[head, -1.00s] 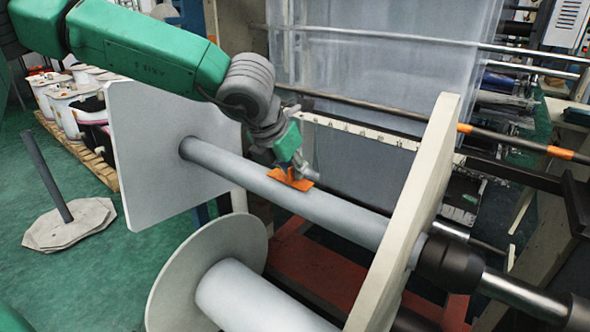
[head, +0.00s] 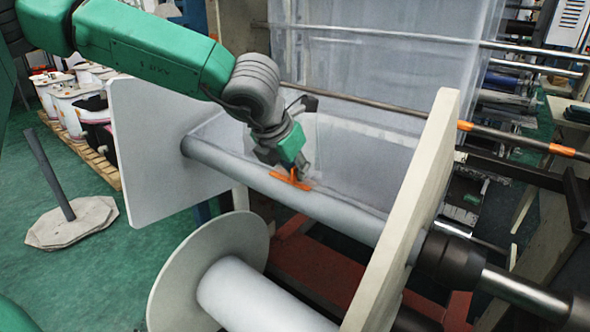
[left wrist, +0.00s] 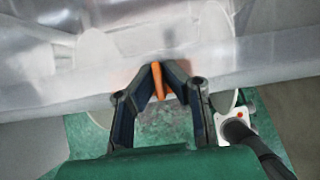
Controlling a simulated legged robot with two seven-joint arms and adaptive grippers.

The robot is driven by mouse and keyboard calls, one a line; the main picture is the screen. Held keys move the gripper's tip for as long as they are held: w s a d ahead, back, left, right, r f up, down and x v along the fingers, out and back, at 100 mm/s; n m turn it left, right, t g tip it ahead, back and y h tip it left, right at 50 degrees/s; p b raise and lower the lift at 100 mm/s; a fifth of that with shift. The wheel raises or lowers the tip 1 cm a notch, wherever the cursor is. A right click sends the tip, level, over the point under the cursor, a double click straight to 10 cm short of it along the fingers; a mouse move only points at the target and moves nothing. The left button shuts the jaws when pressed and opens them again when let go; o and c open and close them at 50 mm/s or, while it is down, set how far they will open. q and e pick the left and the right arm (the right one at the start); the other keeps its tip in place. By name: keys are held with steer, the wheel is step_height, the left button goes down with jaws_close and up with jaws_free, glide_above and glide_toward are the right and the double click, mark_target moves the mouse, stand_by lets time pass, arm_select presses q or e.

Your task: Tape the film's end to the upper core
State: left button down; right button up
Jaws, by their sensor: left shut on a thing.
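The upper core (head: 240,176) is a long grey tube between a pale square plate and a cream plate. The clear film (head: 365,160) comes down from the back and reaches the core along its length. My left gripper (head: 297,178) is at the middle of the core, shut on an orange tape piece (head: 283,177). The left wrist view shows the orange tape (left wrist: 158,82) upright between the fingertips, at the core's edge. I cannot tell whether the tape is stuck to the film. My right gripper is not in view.
A lower grey roll (head: 255,295) with a round pale flange (head: 205,262) sits in front below the core. The square plate (head: 150,150) and cream plate (head: 405,220) bound the core. A metal rod (head: 375,115) runs behind.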

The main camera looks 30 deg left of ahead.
arm_select(q)
steer(key=shift+s+d, duration=0.15)
steer(key=shift+d, duration=0.4)
steer(key=c, duration=1.4)
jaws_free()
steer(key=shift+c, duration=0.2)
steer(key=shift+w+d+r, duration=0.1)
steer(key=shift+w+d, duration=0.1)
steer(key=shift+d, duration=0.3)
steer(key=shift+a, duration=0.65)
steer(key=shift+s+r, duration=0.1)
steer(key=shift+r, duration=0.05)
steer(key=v, duration=1.1)
steer(key=shift+s+a, duration=0.15)
steer(key=shift+a, duration=0.05)
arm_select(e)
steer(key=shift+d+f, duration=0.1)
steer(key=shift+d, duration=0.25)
